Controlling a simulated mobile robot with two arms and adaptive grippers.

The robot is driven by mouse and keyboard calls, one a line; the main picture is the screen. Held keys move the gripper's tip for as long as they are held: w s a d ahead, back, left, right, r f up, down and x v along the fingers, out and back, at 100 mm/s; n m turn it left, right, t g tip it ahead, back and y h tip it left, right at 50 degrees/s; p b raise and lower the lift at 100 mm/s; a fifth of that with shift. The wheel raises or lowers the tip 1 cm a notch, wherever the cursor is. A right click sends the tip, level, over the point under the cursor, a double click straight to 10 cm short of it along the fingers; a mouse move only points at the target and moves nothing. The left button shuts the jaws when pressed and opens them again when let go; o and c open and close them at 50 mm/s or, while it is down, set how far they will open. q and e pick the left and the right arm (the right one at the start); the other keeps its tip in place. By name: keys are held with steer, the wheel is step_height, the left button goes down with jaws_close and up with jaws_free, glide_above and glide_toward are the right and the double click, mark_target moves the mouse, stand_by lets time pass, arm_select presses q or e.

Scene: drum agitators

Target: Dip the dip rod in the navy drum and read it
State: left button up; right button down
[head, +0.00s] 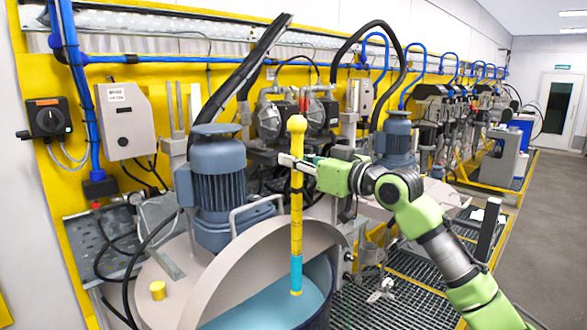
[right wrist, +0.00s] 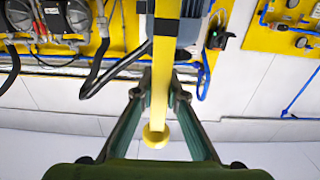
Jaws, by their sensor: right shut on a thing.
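The dip rod (head: 296,225) is a yellow stick with a round knob on top and thin dark marks. Its lower stretch is teal, above a small yellow tip. My right gripper (head: 297,165) is shut on the rod below the knob and holds it upright. In the right wrist view the rod (right wrist: 160,100) runs between the fingers. The navy drum (head: 326,275) is below, with teal liquid (head: 262,308) showing in its open part. The rod's whole tip shows in front of the liquid, seemingly clear of it. My left gripper is out of view.
A grey lid (head: 180,275) with a small yellow knob (head: 158,290) covers part of the drum. A blue-grey motor (head: 217,175) stands on it, left of the rod. Pumps and hoses line the yellow wall behind. Grating (head: 400,300) lies to the right.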

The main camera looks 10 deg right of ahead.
steer(key=r+b+v, duration=0.1)
steer(key=b+v, duration=0.4)
steer(key=v, duration=1.2)
steer(key=s+d+f+b, duration=0.4)
steer(key=s+f+b, duration=0.2)
steer(key=b, duration=0.4)
steer(key=shift+s+d, duration=0.3)
steer(key=shift+s, duration=0.1)
stand_by(0.8)
